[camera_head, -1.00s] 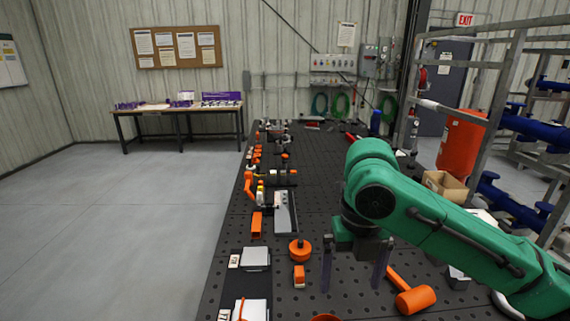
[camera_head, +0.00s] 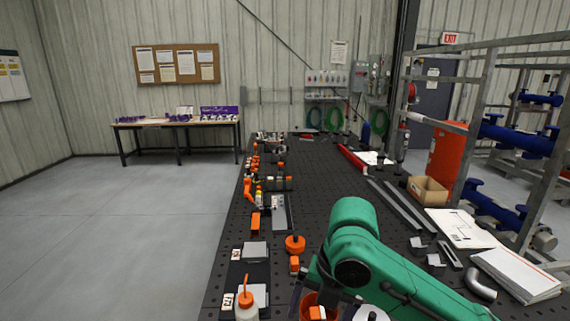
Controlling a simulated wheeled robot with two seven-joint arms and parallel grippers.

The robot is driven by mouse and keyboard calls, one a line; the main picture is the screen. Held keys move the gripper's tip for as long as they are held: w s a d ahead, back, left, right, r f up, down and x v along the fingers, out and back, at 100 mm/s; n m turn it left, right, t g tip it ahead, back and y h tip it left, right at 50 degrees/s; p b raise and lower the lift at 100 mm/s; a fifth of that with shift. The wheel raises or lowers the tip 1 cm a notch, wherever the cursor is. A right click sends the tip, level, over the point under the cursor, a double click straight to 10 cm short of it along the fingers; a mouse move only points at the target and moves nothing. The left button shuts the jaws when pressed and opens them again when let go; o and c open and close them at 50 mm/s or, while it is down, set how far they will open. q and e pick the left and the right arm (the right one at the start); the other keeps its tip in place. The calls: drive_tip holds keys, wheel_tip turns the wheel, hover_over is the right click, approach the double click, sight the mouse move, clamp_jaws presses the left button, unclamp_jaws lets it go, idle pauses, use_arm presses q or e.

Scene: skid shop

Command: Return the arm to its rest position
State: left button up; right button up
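My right arm (camera_head: 362,260), green, comes in from the lower right and reaches over the near end of the black perforated bench (camera_head: 325,180). Its gripper (camera_head: 324,302) points down at the bottom edge of the picture. One dark finger shows at its left and the other is partly hidden, so the fingers appear spread. An orange cup (camera_head: 306,304) lies under or beside the gripper; I cannot tell whether they touch. I see nothing held. My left gripper is out of view.
A white bottle with an orange nozzle (camera_head: 245,303) stands near left. An orange round part (camera_head: 295,244) and small orange block (camera_head: 294,264) are close to the arm. Right of the arm lie a binder (camera_head: 516,274), an elbow pipe (camera_head: 481,284) and a cardboard box (camera_head: 428,190). The bench middle is clear.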

wheel_tip(320, 180, down, 10)
drive_tip(key=s+m+t+y, duration=0.2)
drive_tip(key=m+y, duration=0.1)
drive_tip(key=m, duration=1.1)
drive_tip(key=s+d+f+m+h, duration=0.2)
drive_tip(key=s+d+f+m, duration=0.4)
drive_tip(key=d+m, duration=0.25)
drive_tip(key=s+d+f+m+h, duration=0.3)
drive_tip(key=s+d+f+m, duration=0.25)
drive_tip(key=d+m, duration=0.3)
wheel_tip(320, 180, down, 26)
drive_tip(key=s+b, duration=0.2)
drive_tip(key=b, duration=0.1)
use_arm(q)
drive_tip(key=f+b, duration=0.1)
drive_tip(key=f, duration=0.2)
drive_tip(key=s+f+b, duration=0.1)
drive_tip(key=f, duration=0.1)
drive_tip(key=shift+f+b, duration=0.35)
use_arm(e)
drive_tip(key=s+d+f+n+g, duration=0.1)
drive_tip(key=s+d+f, duration=0.2)
drive_tip(key=s+f, duration=1.3)
drive_tip(key=shift+s+g, duration=0.3)
